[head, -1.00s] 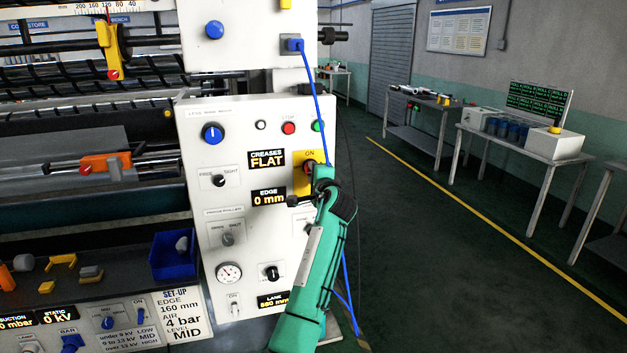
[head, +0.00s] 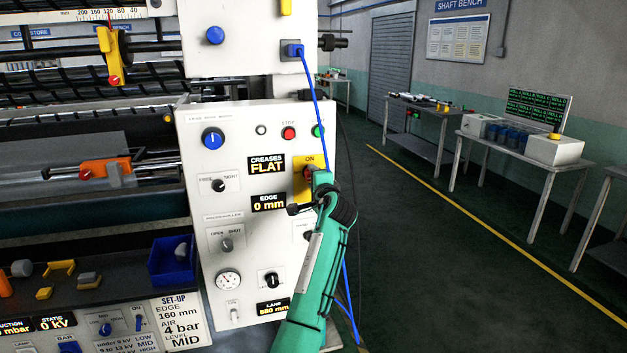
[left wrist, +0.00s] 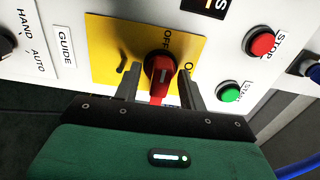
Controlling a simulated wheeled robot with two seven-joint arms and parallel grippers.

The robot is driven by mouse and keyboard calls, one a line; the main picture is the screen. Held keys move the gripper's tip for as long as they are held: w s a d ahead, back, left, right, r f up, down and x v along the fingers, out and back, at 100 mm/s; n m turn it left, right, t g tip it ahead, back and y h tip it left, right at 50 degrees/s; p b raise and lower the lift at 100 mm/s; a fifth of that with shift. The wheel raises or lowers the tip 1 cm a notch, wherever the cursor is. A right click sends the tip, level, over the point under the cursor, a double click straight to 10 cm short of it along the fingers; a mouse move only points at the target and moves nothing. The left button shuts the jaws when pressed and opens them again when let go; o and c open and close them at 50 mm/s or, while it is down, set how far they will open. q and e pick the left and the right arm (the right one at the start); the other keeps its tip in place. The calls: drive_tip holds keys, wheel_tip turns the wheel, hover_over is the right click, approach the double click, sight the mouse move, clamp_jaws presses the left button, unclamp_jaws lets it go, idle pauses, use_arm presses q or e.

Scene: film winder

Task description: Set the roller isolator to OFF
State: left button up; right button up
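The roller isolator is a red rotary knob (left wrist: 160,68) on a yellow plate (left wrist: 105,42), lettered OFF above it and ON, partly covered, at its right in the left wrist view. The knob's bar runs up and down there, in line with OFF. My left gripper (left wrist: 158,88) has one finger on each side of the knob, with a small gap on both sides. In the head view the yellow plate (head: 301,170) shows with ON at its top. My right gripper is out of view.
Red STOP (left wrist: 261,42) and green START (left wrist: 229,92) buttons sit close to the gripper. A blue cable (head: 320,122) hangs down past the plate and behind my arm. Open floor lies right of the panel, before the benches (head: 520,150).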

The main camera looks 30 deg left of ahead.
use_arm(q)
drive_tip(key=b+v, duration=0.3)
drive_tip(key=v, duration=1)
drive_tip(key=shift+s+d, duration=0.25)
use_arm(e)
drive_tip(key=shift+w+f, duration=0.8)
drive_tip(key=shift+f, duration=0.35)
